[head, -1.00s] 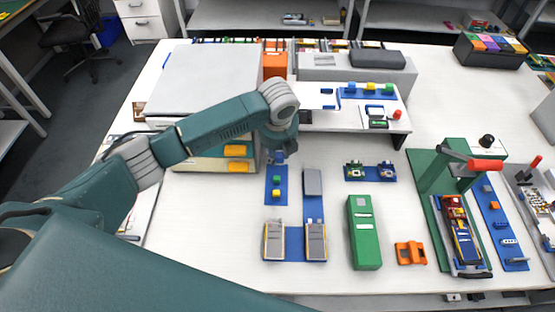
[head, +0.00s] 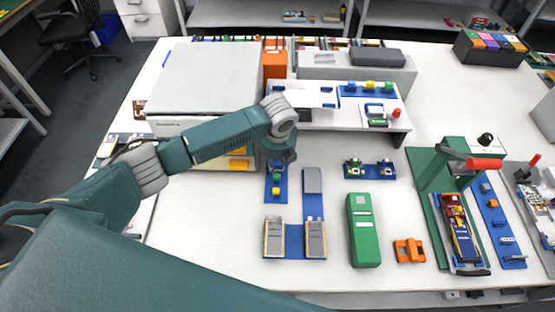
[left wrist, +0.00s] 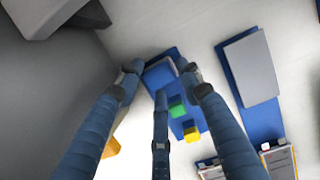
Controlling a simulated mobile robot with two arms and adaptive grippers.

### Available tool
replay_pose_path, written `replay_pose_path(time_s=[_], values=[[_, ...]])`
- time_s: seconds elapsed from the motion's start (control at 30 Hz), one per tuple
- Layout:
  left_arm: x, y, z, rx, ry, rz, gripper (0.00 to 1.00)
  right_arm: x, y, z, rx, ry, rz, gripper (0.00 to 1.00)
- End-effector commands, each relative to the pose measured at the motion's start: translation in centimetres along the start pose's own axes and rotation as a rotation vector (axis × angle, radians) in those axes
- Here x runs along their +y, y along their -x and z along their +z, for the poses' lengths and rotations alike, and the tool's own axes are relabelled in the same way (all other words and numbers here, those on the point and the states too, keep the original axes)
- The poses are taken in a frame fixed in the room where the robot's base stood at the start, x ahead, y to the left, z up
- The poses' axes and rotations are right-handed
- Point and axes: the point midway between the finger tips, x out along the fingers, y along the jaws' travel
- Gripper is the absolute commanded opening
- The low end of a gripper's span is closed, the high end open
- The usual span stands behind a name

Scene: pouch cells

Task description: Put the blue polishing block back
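My left gripper (head: 278,160) is low over the far end of a narrow blue mat (head: 268,197) in the head view. In the left wrist view its fingers (left wrist: 160,75) stand close around a slate-blue block (left wrist: 159,74), which looks like the blue polishing block and appears gripped. I cannot tell whether the block touches the mat. A green block (left wrist: 177,107) and a yellow block (left wrist: 191,132) sit in a row on the same mat, nearer the table front in the head view. My right gripper does not show.
A blue mat with a grey plate (head: 312,180) and two grey pouch cells (head: 274,238) lies to the right. A green case (head: 364,230), an orange part (head: 410,250) and a green press (head: 432,180) stand further right. A large grey-topped box (head: 205,80) rises behind my left arm.

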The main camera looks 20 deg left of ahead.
Motion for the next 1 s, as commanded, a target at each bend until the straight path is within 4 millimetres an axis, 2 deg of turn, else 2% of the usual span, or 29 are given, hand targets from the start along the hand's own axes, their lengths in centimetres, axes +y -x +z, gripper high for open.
replay_pose_path(time_s=[0.17,0.5,0.7,1.0], values=[[-0.1,1.0,0.2,-0.002,0.000,-0.002,0.37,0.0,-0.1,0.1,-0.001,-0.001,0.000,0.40],[-0.1,7.9,0.2,-0.004,0.000,-0.003,0.37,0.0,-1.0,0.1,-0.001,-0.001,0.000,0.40],[-0.1,11.1,0.2,-0.002,0.001,-0.002,0.37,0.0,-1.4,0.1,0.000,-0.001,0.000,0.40],[0.0,12.4,0.1,0.000,0.001,0.000,0.37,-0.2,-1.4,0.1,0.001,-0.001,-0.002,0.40]])
